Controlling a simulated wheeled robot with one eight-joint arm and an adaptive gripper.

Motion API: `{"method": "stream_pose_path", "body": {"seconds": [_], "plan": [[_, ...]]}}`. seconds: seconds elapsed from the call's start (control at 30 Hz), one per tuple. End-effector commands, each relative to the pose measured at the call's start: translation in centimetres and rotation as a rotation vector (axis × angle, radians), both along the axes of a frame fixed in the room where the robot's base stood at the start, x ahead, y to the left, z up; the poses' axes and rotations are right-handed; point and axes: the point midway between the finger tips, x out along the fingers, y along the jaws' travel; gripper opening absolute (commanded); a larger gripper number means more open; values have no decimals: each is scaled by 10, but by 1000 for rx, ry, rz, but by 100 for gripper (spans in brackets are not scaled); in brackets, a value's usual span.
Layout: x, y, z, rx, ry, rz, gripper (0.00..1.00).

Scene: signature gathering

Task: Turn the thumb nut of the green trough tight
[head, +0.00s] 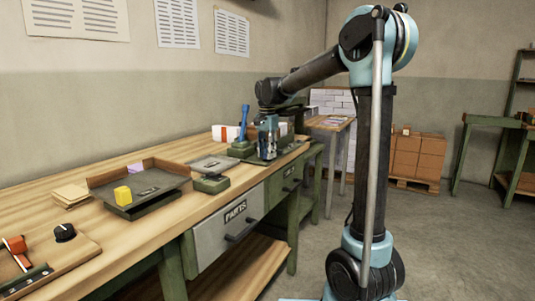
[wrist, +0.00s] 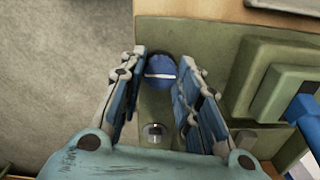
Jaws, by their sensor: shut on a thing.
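The thumb nut (wrist: 161,72) is a round blue knob with a white line across its top, in the wrist view between the two fingertips. My gripper (wrist: 162,66) is shut on it, one finger on each side. The white line runs almost level across the picture. The green trough (wrist: 210,38) shows as flat green metal around and to the right of the nut. In the head view my gripper (head: 268,146) points down at the far end of the workbench; the nut is too small or hidden there.
A small silver bolt-like part (wrist: 154,130) lies between the fingers. A green block (wrist: 275,85) and a blue lever (wrist: 303,108) stand close on the right; the lever (head: 244,122) also shows in the head view.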

Motion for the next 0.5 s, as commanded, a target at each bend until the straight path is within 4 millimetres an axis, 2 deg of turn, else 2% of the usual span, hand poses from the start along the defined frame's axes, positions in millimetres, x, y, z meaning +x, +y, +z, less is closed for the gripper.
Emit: {"method": "stream_pose_path", "body": {"seconds": [0.47,0.5], "plan": [[2,-1,0,-1,-4,-14,6],[2,-1,0,-1,-4,-14,37]]}}
